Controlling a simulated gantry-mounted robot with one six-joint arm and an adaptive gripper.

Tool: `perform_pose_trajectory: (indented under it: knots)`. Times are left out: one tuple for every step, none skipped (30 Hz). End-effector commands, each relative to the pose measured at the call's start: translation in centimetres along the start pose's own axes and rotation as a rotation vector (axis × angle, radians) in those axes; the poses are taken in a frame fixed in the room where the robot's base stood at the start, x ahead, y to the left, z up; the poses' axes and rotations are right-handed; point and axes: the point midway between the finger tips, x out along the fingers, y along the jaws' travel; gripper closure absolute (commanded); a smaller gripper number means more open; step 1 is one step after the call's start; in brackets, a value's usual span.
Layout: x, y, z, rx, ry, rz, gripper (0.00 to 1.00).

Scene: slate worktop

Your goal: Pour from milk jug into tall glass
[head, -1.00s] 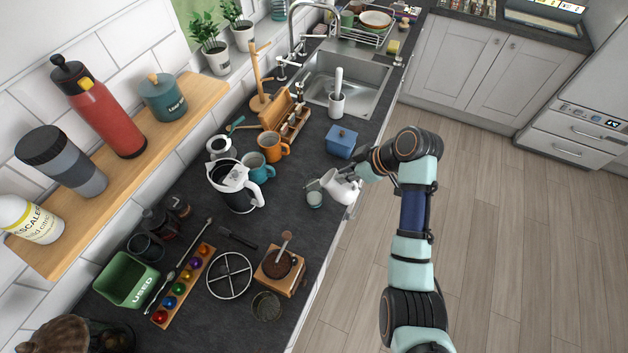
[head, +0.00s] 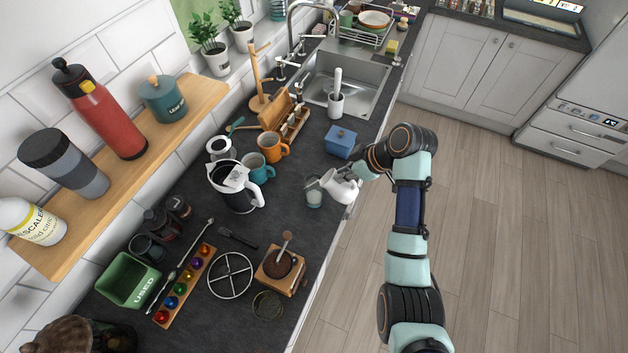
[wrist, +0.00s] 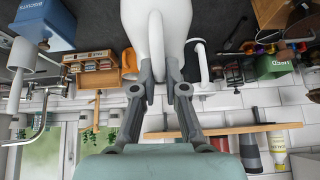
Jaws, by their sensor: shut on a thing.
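The white milk jug (head: 346,188) is held tilted near the worktop's front edge, with its mouth toward the tall glass. The tall glass (head: 314,197) stands upright on the worktop just left of the jug and looks pale green-grey. The jug's lip is close beside the glass rim; I cannot make out a stream or the fill level. My gripper (head: 364,175) is shut on the jug's handle from the right. In the wrist view, the jug (wrist: 160,25) fills the top centre and its handle sits between my fingers (wrist: 157,72). The jug hides the glass there.
A blue box (head: 341,143) stands behind the jug. A coffee grinder (head: 280,270) is nearer the camera. Some worktop between grinder and glass is clear.

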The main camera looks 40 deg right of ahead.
Motion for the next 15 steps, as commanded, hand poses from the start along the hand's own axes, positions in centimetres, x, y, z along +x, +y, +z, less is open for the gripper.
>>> perform_pose_trajectory:
  knots:
    - [-0.08,0.01,-0.1,-0.001,-0.002,0.001,1.0]
    - [-0.08,0.01,-0.11,-0.001,-0.003,0.001,1.0]
    - [-0.09,0.01,-0.12,-0.001,-0.005,0.001,1.0]
    - [-0.1,0.01,-0.13,-0.001,-0.007,0.001,1.0]
    - [-0.1,0.01,-0.14,-0.001,-0.008,0.001,1.0]
    - [-0.11,0.01,-0.15,-0.001,-0.01,0.001,1.0]
    - [-0.12,0.01,-0.16,-0.001,-0.012,0.002,1.0]
    - [-0.12,0.0,-0.17,-0.001,-0.013,0.002,1.0]
    - [-0.14,0.0,-0.19,-0.001,-0.015,0.002,1.0]
    - [-0.14,0.0,-0.2,-0.001,-0.017,0.002,1.0]
    - [-0.14,0.0,-0.21,-0.002,-0.018,0.002,1.0]
    - [-0.15,0.0,-0.23,-0.002,-0.02,0.002,1.0]
    - [-0.16,-0.01,-0.24,-0.002,-0.021,0.002,1.0]
    - [-0.17,-0.01,-0.25,-0.002,-0.023,0.002,1.0]
    - [-0.18,-0.02,-0.27,-0.002,-0.025,0.002,1.0]
